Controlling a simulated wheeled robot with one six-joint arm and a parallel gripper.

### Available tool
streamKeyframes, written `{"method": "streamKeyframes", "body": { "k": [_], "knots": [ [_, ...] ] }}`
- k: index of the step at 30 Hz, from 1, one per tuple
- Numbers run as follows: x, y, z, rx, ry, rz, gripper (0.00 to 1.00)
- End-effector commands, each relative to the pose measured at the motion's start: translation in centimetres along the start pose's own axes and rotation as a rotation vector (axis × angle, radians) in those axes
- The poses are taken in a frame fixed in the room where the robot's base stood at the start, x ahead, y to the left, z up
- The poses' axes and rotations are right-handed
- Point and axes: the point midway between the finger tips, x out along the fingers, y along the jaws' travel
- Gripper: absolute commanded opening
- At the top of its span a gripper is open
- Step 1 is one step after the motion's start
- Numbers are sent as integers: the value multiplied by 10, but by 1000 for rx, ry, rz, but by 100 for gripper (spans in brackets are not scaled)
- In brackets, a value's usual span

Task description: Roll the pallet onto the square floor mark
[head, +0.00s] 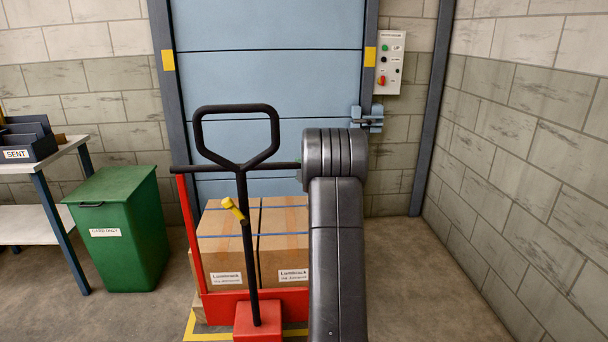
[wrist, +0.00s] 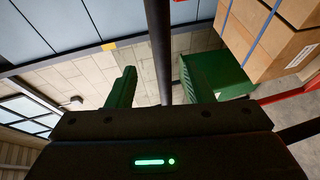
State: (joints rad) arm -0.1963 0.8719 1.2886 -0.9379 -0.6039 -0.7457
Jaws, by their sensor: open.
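A red pallet truck (head: 257,322) with a black loop handle (head: 237,111) stands before the blue door in the head view. Strapped cardboard boxes (head: 283,222) sit on it; they also show in the wrist view (wrist: 272,38). My arm hides my gripper in the head view. In the wrist view my gripper (wrist: 158,74) is open, with a dark bar (wrist: 158,45) between its fingers in the picture; contact is unclear.
A green bin (head: 122,228) and a table (head: 40,175) with dark trays stand at the left. The blue door (head: 265,75) is behind the load, with a control box (head: 391,69) to its right. Floor at the right (head: 430,285) is clear up to the block wall.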

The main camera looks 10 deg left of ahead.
Motion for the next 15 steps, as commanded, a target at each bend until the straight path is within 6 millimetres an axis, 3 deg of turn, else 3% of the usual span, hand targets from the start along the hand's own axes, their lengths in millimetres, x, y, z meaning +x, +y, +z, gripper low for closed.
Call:
{"method": "streamKeyframes", "body": {
  "k": [6, 15],
  "knots": [
    [-22, 0, 1, 0, -1, 1, 47],
    [-24, 0, 0, 0, 0, 0, 47]
  ]
}}
